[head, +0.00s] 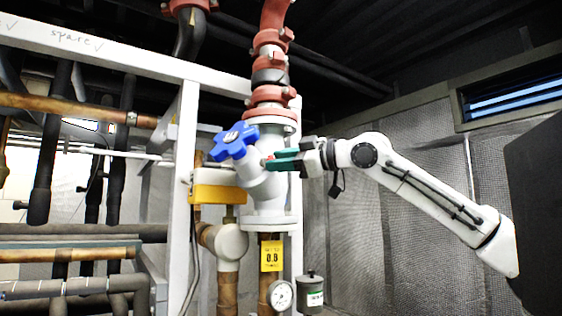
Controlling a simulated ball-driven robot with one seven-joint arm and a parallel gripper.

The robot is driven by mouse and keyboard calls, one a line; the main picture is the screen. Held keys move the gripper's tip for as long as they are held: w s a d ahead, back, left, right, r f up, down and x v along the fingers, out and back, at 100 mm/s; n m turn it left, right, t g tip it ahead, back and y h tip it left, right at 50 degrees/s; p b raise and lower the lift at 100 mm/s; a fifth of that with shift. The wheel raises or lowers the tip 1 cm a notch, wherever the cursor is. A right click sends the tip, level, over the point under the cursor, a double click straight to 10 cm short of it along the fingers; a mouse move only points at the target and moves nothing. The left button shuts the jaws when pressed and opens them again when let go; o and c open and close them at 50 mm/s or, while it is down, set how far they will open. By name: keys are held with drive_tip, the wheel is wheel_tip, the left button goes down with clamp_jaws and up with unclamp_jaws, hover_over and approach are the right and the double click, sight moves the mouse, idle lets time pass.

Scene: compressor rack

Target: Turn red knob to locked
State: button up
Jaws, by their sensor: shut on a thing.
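A small bit of red, the red knob (269,157), shows on the side of the white valve body (266,188), at the tips of my gripper. My gripper (272,161) comes in from the right with its green fingers level and is shut on the red knob. The fingers hide most of the knob, so its turn position and any locked mark cannot be read.
A blue handwheel (235,141) sits just left of my fingertips, close to them. A yellow box (217,188), a yellow tag (271,252), a pressure gauge (281,296) and a grey canister (310,294) are around and below the valve. Red pipe fittings (271,95) rise above it. A white frame post (184,200) stands to the left.

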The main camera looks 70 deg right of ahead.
drive_tip(key=shift+c, duration=1)
drive_tip(key=shift+m+p, duration=0.4)
drive_tip(key=shift+p, duration=0.1)
drive_tip(key=m+p, duration=0.5)
drive_tip(key=m, duration=0.9)
drive_tip(key=shift+p, duration=0.4)
drive_tip(key=shift+d, duration=0.1)
drive_tip(key=o, duration=1)
